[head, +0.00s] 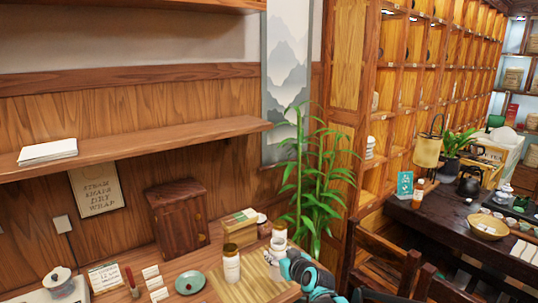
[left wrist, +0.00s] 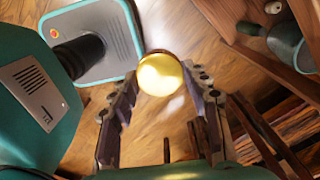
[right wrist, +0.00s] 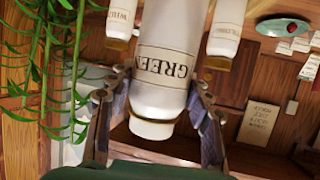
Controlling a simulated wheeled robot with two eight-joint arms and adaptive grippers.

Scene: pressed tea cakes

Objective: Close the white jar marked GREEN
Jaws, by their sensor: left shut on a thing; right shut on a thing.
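The white jar marked GREEN (right wrist: 160,85) stands between the fingers of my right gripper (right wrist: 152,100), which is shut on it. The right wrist view is upside down, and the jar's bare white neck shows at the bottom with no lid on it. In the head view my right gripper (head: 290,266) is at the jar (head: 279,241) by the right end of the shelf top. My left gripper (left wrist: 160,82) is shut on a round gold lid (left wrist: 160,74), held above the wooden floor in the left wrist view. The left gripper is outside the head view.
Two lidded white jars, one marked WHITE (right wrist: 120,20) and another (right wrist: 226,35), stand close by the GREEN jar. A bamboo mat (head: 255,284), a green plate (head: 190,282) and a wooden cabinet (head: 178,217) are to the left. A leafy plant (head: 310,185) stands behind.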

